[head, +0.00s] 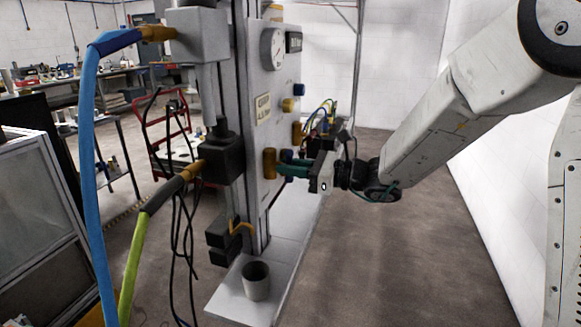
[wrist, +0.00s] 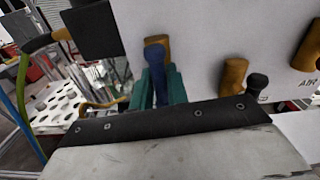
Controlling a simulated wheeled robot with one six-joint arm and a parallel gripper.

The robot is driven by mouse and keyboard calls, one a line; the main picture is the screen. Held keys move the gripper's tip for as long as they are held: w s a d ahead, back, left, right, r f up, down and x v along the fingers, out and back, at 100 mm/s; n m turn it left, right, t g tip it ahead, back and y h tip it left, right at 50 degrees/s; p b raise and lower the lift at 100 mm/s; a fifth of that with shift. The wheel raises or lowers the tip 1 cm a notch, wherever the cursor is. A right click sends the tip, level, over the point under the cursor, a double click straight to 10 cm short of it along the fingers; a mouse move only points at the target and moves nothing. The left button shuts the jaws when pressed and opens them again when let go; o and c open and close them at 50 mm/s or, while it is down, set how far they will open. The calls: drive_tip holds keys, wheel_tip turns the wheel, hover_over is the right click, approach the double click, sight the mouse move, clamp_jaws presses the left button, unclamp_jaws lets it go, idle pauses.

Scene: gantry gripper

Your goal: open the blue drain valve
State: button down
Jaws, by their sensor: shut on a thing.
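The blue drain valve handle (wrist: 152,62) shows in the wrist view in front of a brass fitting (wrist: 160,42) on the pale panel. My gripper (wrist: 157,80) has its green fingers on either side of the handle and is shut on it. In the head view my gripper (head: 290,169) reaches the panel (head: 258,125) from the right, beside a brass fitting (head: 269,163). There the fingers and fittings hide most of the handle, so its angle is hard to tell.
A black-tipped handle (wrist: 257,84) and another brass fitting (wrist: 234,74) sit right of my fingers. A grey cup (head: 256,282) stands below. A blue hose (head: 88,170) hangs left. Floor at right is clear.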

drive_tip(key=n, duration=0.3)
drive_tip(key=shift+n, duration=0.4)
drive_tip(key=c, duration=2.1)
unclamp_jaws()
drive_tip(key=shift+n, duration=0.9)
drive_tip(key=shift+o, duration=0.3)
drive_tip(key=o, duration=0.9)
drive_tip(key=v, duration=0.7)
drive_tip(key=shift+d, duration=0.4)
